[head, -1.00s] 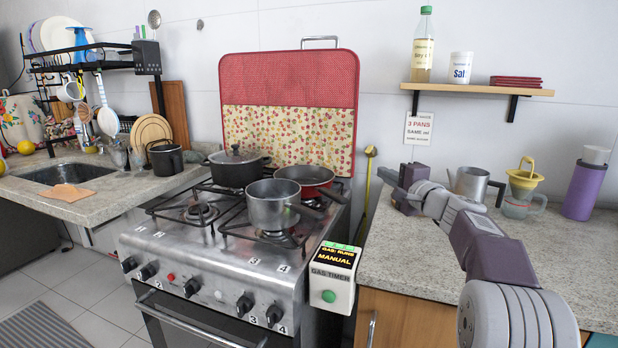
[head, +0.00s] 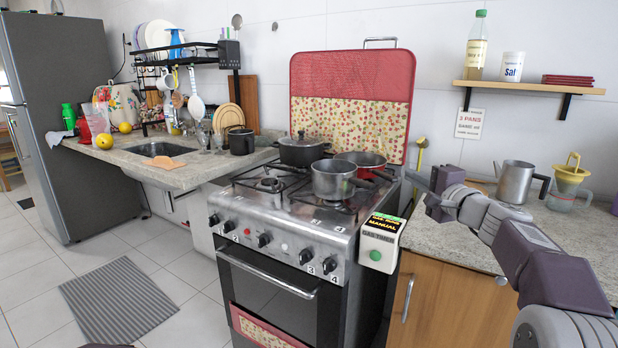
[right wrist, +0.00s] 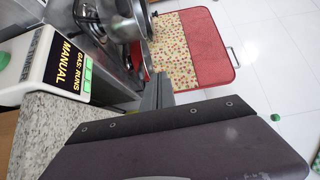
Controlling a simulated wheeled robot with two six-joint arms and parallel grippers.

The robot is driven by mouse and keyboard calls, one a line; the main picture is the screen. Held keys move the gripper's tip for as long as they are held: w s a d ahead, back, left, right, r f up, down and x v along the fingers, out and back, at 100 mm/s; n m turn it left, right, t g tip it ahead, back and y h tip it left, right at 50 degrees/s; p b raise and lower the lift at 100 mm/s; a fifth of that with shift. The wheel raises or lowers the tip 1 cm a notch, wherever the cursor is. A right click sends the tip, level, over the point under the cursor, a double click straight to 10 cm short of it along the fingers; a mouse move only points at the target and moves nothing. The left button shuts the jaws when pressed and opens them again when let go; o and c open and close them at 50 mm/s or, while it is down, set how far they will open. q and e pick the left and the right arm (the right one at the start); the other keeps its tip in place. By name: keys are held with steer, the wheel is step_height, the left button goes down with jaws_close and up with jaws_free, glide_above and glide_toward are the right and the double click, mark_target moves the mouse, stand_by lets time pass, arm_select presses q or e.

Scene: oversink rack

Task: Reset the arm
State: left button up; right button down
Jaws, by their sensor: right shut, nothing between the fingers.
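My right gripper (head: 437,188) is shut and empty. It is above the left end of the right-hand counter (head: 450,240), to the right of the stove. My right arm comes in from the lower right of the head view. In the right wrist view, the gripper body fills the lower part, with the gas timer (right wrist: 65,58) at the left and the pots at the top. My left gripper is not seen in the head view.
The stove (head: 290,235) carries a grey pot (head: 334,182), a black lidded pot (head: 302,152) and a red pan (head: 362,158). A metal jug (head: 515,182) and a yellow dripper (head: 570,172) stand beside my right arm. A shelf (head: 530,87) hangs above. The floor at left is open around a striped mat (head: 118,302).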

steer(key=a+f, duration=0.1)
steer(key=s+a+f+n+g, duration=0.1)
steer(key=a, duration=0.1)
steer(key=s+a+f+g+y, duration=0.1)
steer(key=a+f, duration=0.1)
steer(key=shift+a+n, duration=0.25)
steer(key=shift+n, duration=0.15)
steer(key=s+a+f+g, duration=0.1)
steer(key=f, duration=0.1)
steer(key=a+f+n+g, duration=0.1)
steer(key=a+f, duration=0.1)
steer(key=f, duration=0.1)
steer(key=s+a+f+n, duration=0.1)
steer(key=a+f, duration=0.1)
steer(key=shift+s+f+g, duration=0.15)
steer(key=shift+s+g, duration=0.15)
steer(key=shift+g, duration=0.1)
steer(key=s+a+f+n+g+h, duration=0.1)
steer(key=s+a+f+n+g, duration=0.2)
steer(key=s+f, duration=0.65)
steer(key=s+a+f+n+g+h, duration=0.1)
steer(key=s+f+n+g, duration=0.3)
steer(key=s+f, duration=0.55)
steer(key=s+d+f+n+g+h, duration=0.4)
steer(key=s+d+f, duration=0.3)
steer(key=s+f, duration=0.45)
step_height(320, 180, up, 33)
steer(key=p, duration=3.1)
steer(key=shift+f+p, duration=0.15)
steer(key=shift+p, duration=0.25)
